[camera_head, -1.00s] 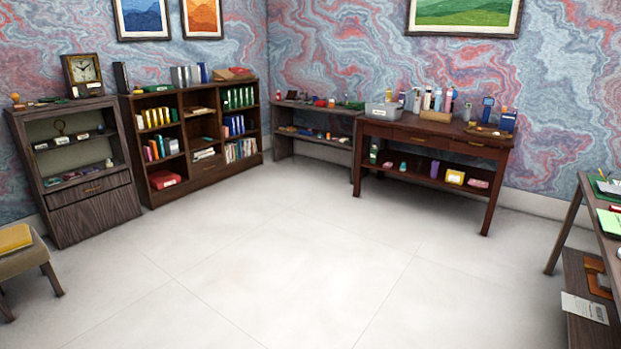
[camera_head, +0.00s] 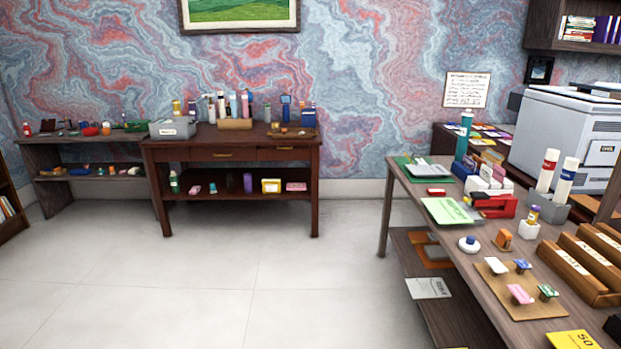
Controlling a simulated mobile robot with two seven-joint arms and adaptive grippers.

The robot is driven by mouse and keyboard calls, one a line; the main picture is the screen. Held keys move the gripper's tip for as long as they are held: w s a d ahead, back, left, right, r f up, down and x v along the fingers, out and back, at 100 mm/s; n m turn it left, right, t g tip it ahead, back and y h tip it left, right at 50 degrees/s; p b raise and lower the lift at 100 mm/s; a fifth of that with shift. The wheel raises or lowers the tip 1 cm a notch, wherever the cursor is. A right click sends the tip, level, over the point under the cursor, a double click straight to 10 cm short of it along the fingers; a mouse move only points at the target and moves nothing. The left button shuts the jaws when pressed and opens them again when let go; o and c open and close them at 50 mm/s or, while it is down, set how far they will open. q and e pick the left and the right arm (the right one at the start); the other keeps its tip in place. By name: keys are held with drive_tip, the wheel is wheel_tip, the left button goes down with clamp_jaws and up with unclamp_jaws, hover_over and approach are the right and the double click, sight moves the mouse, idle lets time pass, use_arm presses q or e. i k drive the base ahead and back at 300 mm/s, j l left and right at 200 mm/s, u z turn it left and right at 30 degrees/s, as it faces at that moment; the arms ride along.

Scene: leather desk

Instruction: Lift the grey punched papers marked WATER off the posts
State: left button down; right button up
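Neither of my grippers is in view. A greyish sheaf of papers (camera_head: 432,168) lies on a green base (camera_head: 408,163) at the far left corner of the desk on the right. A pale sheet with dark print (camera_head: 428,288) lies on the lower shelf of that desk. I cannot read WATER on either, and no posts can be made out at this distance.
The desk (camera_head: 470,262) also bears a light green sheet (camera_head: 447,210), a red stapler (camera_head: 495,205), wooden trays (camera_head: 580,265) and a stamp board (camera_head: 515,300). A dark wooden table (camera_head: 232,150) stands at the back wall. The floor (camera_head: 220,290) between is clear.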

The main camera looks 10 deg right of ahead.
sight(420, 169)
drive_tip(key=i+j+z, duration=0.1)
drive_tip(key=i+z, duration=0.15)
drive_tip(key=i, duration=1.4)
drive_tip(key=i+z, duration=0.15)
drive_tip(key=i, duration=0.65)
drive_tip(key=i+j+z, duration=0.15)
drive_tip(key=i, duration=0.65)
